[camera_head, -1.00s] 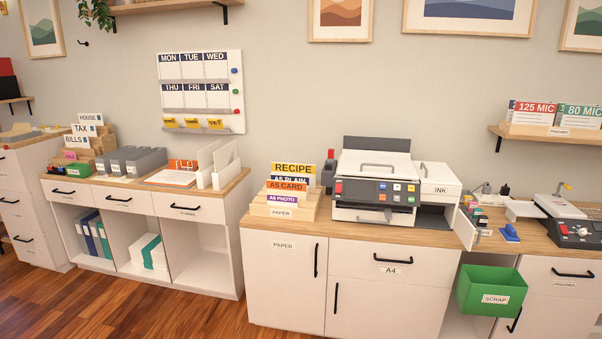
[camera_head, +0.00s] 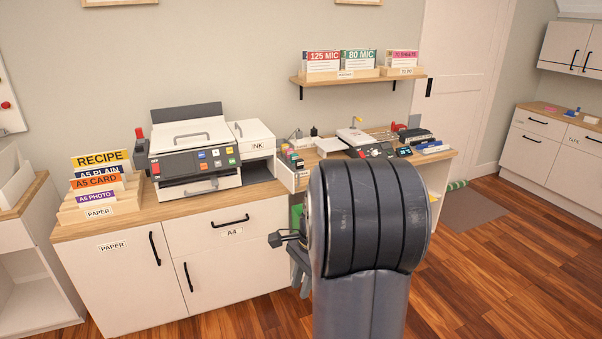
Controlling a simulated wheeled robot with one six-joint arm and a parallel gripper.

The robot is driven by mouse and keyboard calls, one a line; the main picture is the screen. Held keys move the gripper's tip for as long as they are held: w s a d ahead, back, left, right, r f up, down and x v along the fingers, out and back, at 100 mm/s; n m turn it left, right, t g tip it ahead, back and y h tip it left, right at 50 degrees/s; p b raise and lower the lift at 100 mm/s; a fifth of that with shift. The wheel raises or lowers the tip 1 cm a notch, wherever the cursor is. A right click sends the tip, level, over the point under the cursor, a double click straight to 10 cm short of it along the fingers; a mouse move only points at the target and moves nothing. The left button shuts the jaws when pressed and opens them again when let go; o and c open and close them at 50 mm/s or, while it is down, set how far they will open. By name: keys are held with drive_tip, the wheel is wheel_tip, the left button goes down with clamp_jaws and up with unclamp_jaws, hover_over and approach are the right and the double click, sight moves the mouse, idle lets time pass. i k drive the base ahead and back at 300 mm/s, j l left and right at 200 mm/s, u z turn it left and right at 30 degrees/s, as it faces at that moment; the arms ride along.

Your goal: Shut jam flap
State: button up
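The printer (camera_head: 190,160) stands on the wooden counter, left of centre, with a dark control panel and coloured buttons in front. A dark grey panel (camera_head: 186,113) stands upright along its back. A white part marked INK (camera_head: 252,138) is on its right side, above a dark recess. No part is labelled as the jam flap, and I cannot tell which one it is or how far it is open. My gripper (camera_head: 283,239) shows only partly, low in front of the counter, right of the A4 drawer. My large dark arm link hides the rest, so its opening is unclear.
A stepped paper holder (camera_head: 100,205) stands left of the printer. A small rack of coloured bottles (camera_head: 291,160) and a laminator (camera_head: 372,150) stand to its right. A wall shelf (camera_head: 360,80) hangs above. Wooden floor (camera_head: 480,270) is open at right.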

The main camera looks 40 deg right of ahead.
sight(286, 176)
drive_tip(key=i+l+z, duration=0.1)
drive_tip(key=i+l, duration=0.25)
drive_tip(key=i+l+z, duration=0.1)
drive_tip(key=i+l, duration=0.2)
drive_tip(key=i, duration=0.2)
drive_tip(key=i+l, duration=0.3)
drive_tip(key=i+l+z, duration=0.15)
drive_tip(key=i, duration=0.4)
drive_tip(key=i+l+z, duration=0.1)
drive_tip(key=i+l, duration=0.25)
drive_tip(key=i, duration=0.1)
